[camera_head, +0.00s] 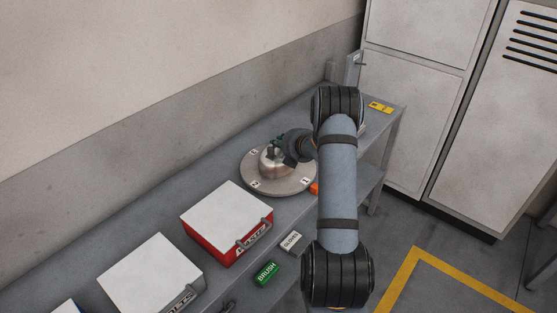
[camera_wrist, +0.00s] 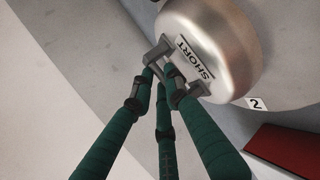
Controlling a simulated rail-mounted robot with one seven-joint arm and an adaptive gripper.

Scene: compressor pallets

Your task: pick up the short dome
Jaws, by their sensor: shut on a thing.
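The short dome (camera_head: 270,166) is a shiny metal dome marked SHORT, with a grey grip piece on top. It stands at the round grey plate (camera_head: 262,186) on the bench; I cannot tell whether it touches the plate. The dome also fills the upper right of the wrist view (camera_wrist: 228,40). My gripper (camera_head: 281,149) is over the dome's top. In the wrist view its green fingers (camera_wrist: 170,76) are closed together on the grey grip piece beside the SHORT label. The fingertips partly hide that piece.
The round plate carries number tags, including a 2 (camera_wrist: 256,104). A red box with a white lid (camera_head: 228,220) stands left of the plate, with another white-lidded box (camera_head: 150,275) nearer. GLOVES (camera_head: 291,241) and BRUSH (camera_head: 266,272) labels sit at the bench front. A wall runs behind.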

